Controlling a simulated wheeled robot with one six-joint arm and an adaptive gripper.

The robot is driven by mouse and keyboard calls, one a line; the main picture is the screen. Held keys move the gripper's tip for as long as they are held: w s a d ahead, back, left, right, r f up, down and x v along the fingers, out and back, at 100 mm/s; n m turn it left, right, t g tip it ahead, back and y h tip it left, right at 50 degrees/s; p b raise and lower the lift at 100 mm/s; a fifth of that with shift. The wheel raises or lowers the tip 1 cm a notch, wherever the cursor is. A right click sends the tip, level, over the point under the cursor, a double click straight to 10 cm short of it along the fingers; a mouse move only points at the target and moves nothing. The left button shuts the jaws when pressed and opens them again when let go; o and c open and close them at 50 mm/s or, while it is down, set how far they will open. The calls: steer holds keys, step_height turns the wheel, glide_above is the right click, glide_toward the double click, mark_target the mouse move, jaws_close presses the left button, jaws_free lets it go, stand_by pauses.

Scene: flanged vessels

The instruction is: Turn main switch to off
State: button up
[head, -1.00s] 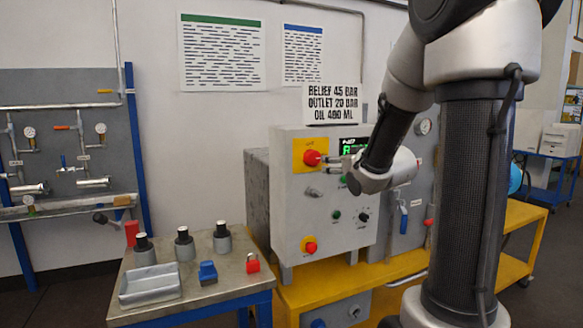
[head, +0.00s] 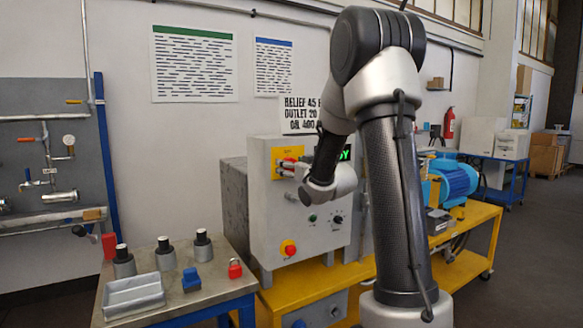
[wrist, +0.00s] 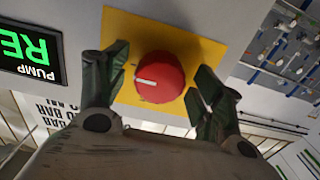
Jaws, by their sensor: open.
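The main switch is a red round knob with a white mark on a yellow plate, and it fills the middle of the wrist view (wrist: 160,77). In the head view the red knob (head: 288,163) sits at the upper left of the grey control box (head: 262,205), partly hidden by my gripper (head: 291,168). In the wrist view my gripper (wrist: 158,92) is open, with one finger on each side of the knob. A gap shows on both sides. The white mark points to the left in the wrist view. Any lettering on the yellow plate is not readable.
A lit green display (wrist: 28,50) lies beside the yellow plate (wrist: 203,47). A side table (head: 205,292) holds a grey tray, cylinders, a blue block and a red padlock.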

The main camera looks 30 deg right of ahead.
steer(key=c, duration=1)
steer(key=shift+n, duration=0.3)
steer(key=n, duration=1.3)
steer(key=shift+n, duration=2.1)
steer(key=shift+f, duration=0.1)
